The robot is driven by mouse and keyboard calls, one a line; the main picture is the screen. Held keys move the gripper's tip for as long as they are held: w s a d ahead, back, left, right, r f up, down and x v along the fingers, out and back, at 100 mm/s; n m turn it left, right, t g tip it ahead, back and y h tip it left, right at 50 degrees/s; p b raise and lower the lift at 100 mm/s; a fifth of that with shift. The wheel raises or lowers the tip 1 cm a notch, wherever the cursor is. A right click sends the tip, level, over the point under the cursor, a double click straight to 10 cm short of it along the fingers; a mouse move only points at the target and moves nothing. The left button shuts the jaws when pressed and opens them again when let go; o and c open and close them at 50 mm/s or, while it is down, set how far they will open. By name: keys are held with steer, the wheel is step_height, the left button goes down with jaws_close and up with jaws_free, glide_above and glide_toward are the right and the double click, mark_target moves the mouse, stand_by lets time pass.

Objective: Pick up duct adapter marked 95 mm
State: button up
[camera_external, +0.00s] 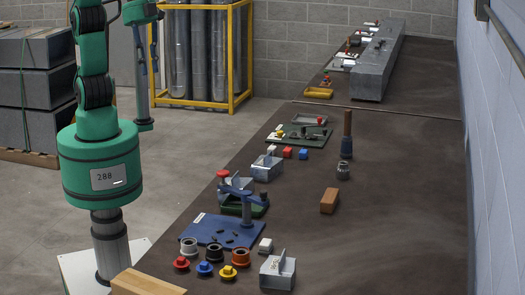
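No 95 mm marking is readable in this view, so I cannot tell which piece is the duct adapter. Three ring-like fittings stand in a row at the near left of the bench: a grey one (189,246), a dark one (214,252) and an orange-brown one (240,257). A small grey cylindrical fitting (343,171) stands farther back on the right. My arm rises from its green base at the left and leaves the top of the picture. A thin green and dark section hangs behind it, well away from these fittings. The gripper's fingers cannot be made out.
Red, blue and yellow knobs (205,269) sit before the rings. A blue plate (215,230) with a post lies behind them. A metal block (278,272), wooden block (330,200) and upright wooden-handled tool (347,135) stand rightward. The bench's right side (400,220) is clear.

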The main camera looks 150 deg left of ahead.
steer(key=w+a+f+m+g+p, duration=0.1)
steer(key=w+a, duration=0.2)
steer(key=w, duration=0.4)
steer(key=w+a+f+p, duration=0.1)
steer(key=w+a+f, duration=0.1)
steer(key=w, duration=0.6)
steer(key=m+g+p, duration=0.3)
steer(key=m+p, duration=0.1)
steer(key=p, duration=0.1)
glide_above(279, 268)
steer(key=s+a, duration=0.2)
steer(key=s, duration=0.1)
step_height(279, 268, down, 30)
steer(key=r, duration=0.1)
steer(key=shift+a+f, duration=0.1)
steer(key=shift+f, duration=0.1)
steer(key=shift+f, duration=0.15)
steer(key=shift+f, duration=4.2)
steer(key=shift+f, duration=2.6)
